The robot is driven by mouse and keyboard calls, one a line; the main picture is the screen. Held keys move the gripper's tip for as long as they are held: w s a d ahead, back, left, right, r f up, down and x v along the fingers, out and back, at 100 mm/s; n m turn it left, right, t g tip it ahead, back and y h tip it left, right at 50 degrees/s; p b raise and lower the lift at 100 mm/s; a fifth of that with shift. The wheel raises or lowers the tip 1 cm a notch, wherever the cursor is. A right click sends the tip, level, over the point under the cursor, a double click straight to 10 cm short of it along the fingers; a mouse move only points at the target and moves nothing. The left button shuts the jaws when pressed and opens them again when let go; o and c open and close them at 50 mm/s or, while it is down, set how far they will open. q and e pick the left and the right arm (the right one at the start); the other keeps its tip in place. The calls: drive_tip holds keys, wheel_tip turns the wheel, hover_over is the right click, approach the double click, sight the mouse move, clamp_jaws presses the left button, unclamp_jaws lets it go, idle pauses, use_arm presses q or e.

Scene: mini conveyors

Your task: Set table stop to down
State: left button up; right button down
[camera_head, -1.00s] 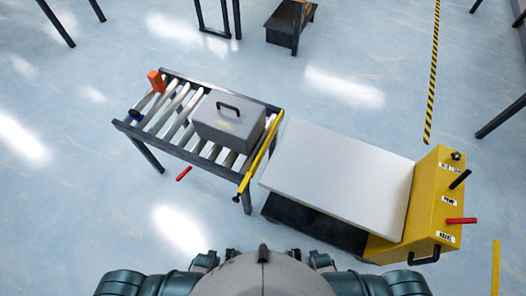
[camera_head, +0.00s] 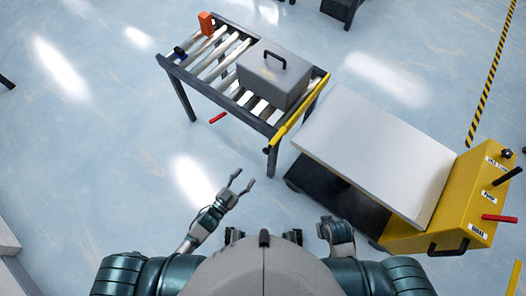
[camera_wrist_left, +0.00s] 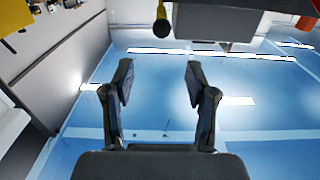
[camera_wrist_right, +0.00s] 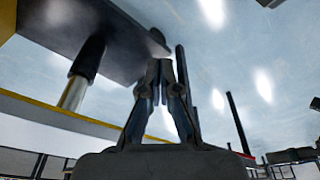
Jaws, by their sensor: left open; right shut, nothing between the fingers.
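The table stop appears to be the yellow bar (camera_head: 300,110) along the right end of the roller table (camera_head: 222,92). Its near end has a black knob, and a yellow rod with a black end (camera_wrist_left: 162,22) shows at the top of the left wrist view. A grey box with a black handle (camera_head: 272,78) sits on the rollers beside the bar. My left gripper (camera_head: 242,180) is open and empty, in front of and left of the bar's near end. My right gripper (camera_wrist_right: 163,78) is shut and empty, close to a dark surface's underside in its wrist view.
A lift cart with a white top (camera_head: 380,145) and yellow control housing (camera_head: 460,190) stands right of the roller table. A red handle (camera_head: 217,117) sticks out below the table's front. An orange block (camera_head: 206,23) is at the far left corner. Floor left of my gripper is clear.

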use_arm(q)
drive_tip(key=b, duration=0.1)
approach(264, 152)
drive_tip(key=x, duration=0.5)
drive_tip(key=shift+s+d, duration=0.1)
drive_tip(key=shift+d, duration=0.15)
drive_tip(key=x, duration=0.3)
drive_tip(key=shift+w+a, duration=0.2)
drive_tip(key=shift+a, duration=0.05)
drive_tip(key=b+x, duration=0.1)
drive_tip(key=x, duration=0.1)
drive_tip(key=shift+w+d, duration=0.2)
drive_tip(key=shift+d, duration=0.1)
drive_tip(key=shift+w+d, duration=0.1)
drive_tip(key=shift+d, duration=0.35)
drive_tip(key=shift+a+f, duration=0.1)
drive_tip(key=shift+a, duration=0.3)
clamp_jaws()
use_arm(e)
drive_tip(key=shift+t, duration=0.8)
drive_tip(key=r, duration=0.1)
drive_tip(key=w+r, duration=0.1)
drive_tip(key=w+a+r, duration=0.1)
drive_tip(key=shift+r, duration=0.35)
